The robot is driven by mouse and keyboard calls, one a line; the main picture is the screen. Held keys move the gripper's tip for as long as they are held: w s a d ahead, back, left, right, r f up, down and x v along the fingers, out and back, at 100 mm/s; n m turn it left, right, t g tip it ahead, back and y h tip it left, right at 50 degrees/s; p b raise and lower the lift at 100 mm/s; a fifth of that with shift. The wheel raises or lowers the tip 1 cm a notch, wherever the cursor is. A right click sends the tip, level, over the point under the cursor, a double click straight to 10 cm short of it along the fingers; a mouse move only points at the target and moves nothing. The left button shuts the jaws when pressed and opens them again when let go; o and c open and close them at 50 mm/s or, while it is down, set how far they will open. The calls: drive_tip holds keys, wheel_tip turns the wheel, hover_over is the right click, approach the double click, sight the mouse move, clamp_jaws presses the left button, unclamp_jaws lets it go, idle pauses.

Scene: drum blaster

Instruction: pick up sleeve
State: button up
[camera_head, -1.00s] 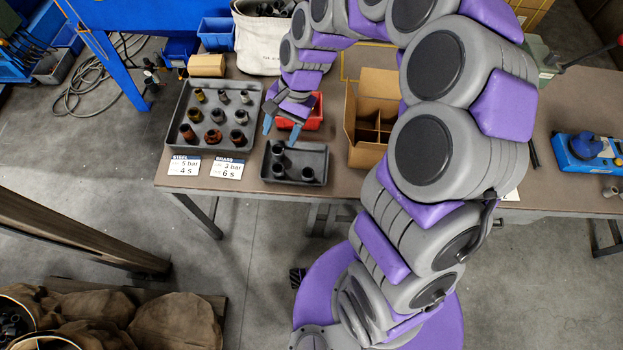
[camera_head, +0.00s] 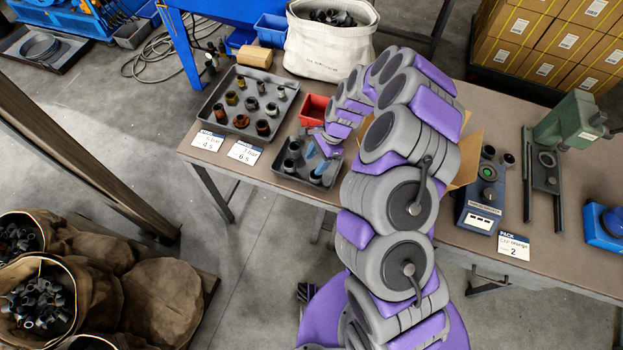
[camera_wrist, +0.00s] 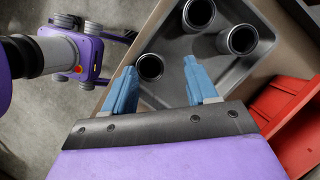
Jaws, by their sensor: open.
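Three dark grey, hollow cylindrical sleeves stand upright in a small grey tray (camera_head: 300,184): a back one (camera_head: 294,148), a left one (camera_head: 289,165) and a right one (camera_head: 316,176). My gripper (camera_head: 315,160) is over this tray, its blue fingers pointing down, open and empty. In the wrist view, one sleeve (camera_wrist: 150,67) shows between the two fingertips (camera_wrist: 160,72), near the tray's left edge. I cannot tell how far above it the fingertips are. Two other sleeves, one at the top (camera_wrist: 198,14) and one at the right (camera_wrist: 242,39), stand beyond the fingers.
A red bin (camera_head: 314,108) stands just behind the small tray. A larger tray (camera_head: 211,122) with several coloured sleeves lies to the left. Label cards (camera_head: 244,152) lie at the front edge. A cardboard box (camera_head: 468,160) is partly hidden behind my arm. A blue device (camera_head: 484,195) stands further right.

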drive_tip(key=d+f, duration=0.1)
drive_tip(key=s+d+f+b, duration=0.1)
drive_tip(key=shift+d+f, duration=0.15)
drive_tip(key=shift+f, duration=0.25)
drive_tip(key=a+f, duration=0.2)
drive_tip(key=shift+s+a+f+b, duration=0.15)
drive_tip(key=shift+a+b, duration=0.15)
drive_tip(key=shift+d, duration=0.1)
drive_tip(key=shift+c, duration=0.2)
drive_tip(key=shift+d, duration=0.45)
drive_tip(key=c, duration=0.3)
drive_tip(key=shift+r, duration=0.25)
drive_tip(key=shift+c, duration=0.8)
drive_tip(key=shift+a, duration=0.45)
clamp_jaws()
